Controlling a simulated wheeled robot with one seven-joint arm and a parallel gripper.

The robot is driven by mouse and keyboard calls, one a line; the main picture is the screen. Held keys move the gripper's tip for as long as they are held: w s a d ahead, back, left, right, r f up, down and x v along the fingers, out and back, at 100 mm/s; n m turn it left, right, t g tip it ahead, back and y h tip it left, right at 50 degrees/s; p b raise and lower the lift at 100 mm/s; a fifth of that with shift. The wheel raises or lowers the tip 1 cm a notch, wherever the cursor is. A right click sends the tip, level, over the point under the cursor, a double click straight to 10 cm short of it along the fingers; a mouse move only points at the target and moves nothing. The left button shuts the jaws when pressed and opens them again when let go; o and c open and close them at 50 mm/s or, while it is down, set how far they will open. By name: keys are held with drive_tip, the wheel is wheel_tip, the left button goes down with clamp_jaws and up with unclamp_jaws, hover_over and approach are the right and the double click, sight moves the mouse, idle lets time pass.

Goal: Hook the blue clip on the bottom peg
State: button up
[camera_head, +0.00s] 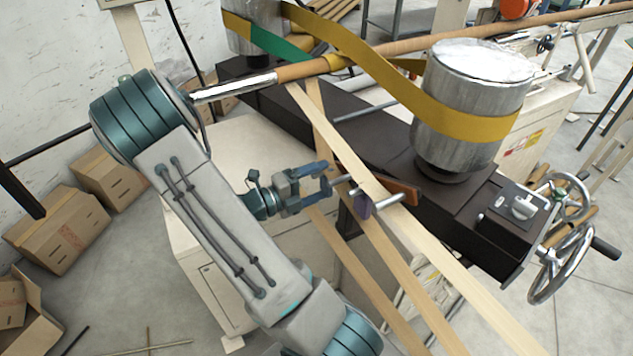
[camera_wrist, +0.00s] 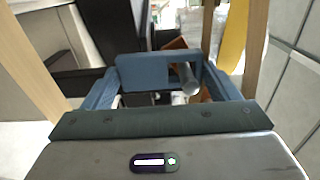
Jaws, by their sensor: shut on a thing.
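In the wrist view, the blue clip (camera_wrist: 140,72) spans the space between the fingertips of my gripper (camera_wrist: 160,85). My gripper is shut on it. A grey metal peg (camera_wrist: 189,82) points toward the wrist camera at the clip's right part; I cannot tell whether the clip is around it or only beside it. In the head view, my gripper (camera_head: 328,180) is just left of a short peg (camera_head: 344,179), and the clip is hard to tell from the blue fingers.
Slanted wooden strips (camera_head: 395,250) pass close to my gripper. Beyond them are the dark machine beam (camera_head: 380,145), a metal drum (camera_head: 475,90) with a yellow belt (camera_head: 400,92), and handwheels (camera_head: 565,250) at the right. Cardboard boxes (camera_head: 60,230) stand on the left floor.

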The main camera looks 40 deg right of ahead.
drive_tip(key=o, duration=0.9)
drive_tip(key=b+v, duration=0.1)
drive_tip(key=v, duration=1.3)
drive_tip(key=shift+d, duration=0.1)
drive_tip(key=shift+r, duration=0.1)
